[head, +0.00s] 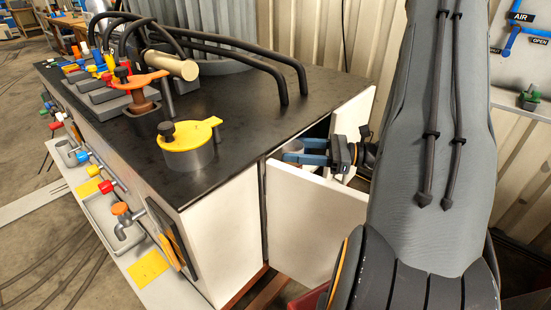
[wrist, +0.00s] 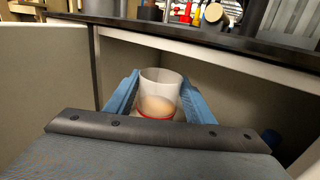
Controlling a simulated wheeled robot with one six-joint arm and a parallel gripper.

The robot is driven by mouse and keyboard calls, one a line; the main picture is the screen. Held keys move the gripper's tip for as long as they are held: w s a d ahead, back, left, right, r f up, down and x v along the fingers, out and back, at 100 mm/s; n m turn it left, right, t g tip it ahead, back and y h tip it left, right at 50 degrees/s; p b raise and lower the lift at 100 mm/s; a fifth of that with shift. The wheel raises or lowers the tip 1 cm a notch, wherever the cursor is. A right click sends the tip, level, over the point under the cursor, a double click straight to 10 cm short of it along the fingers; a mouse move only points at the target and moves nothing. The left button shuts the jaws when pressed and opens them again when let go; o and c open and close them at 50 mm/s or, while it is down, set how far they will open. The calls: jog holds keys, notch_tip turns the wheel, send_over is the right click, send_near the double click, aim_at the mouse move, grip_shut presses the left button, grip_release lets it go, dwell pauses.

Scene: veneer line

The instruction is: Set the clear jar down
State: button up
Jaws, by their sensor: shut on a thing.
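The clear jar (wrist: 160,95) is see-through, with pale tan contents low in it and a red ring near its base. In the wrist view it stands upright between the two blue fingers of my gripper (wrist: 158,92), which is shut on it. Behind it is the open inside of the white cabinet (wrist: 210,72). In the head view my gripper (head: 305,158) is at the cabinet opening, just above the edge of the open door. The jar is hard to make out there. Whether its base touches a surface is hidden.
The open cabinet door (head: 313,215) stands out below my gripper. The black worktop (head: 240,110) overhangs the opening. On it are a grey pot with a yellow lid (head: 188,137), an orange-handled valve (head: 140,85) and dark hoses (head: 250,60). The worktop's middle is largely clear.

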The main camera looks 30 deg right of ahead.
jog(key=w+a, duration=0.3)
jog(key=w, duration=0.4)
notch_tip(320, 180, down, 6)
jog(key=shift+d+f+p, duration=0.1)
jog(key=shift+f+p, duration=0.15)
jog(key=shift+p, duration=0.35)
jog(key=shift+w+f, duration=0.1)
jog(key=shift+f, duration=0.15)
jog(key=shift+f, duration=0.2)
jog(key=o, duration=1.3)
jog(key=shift+r, duration=0.1)
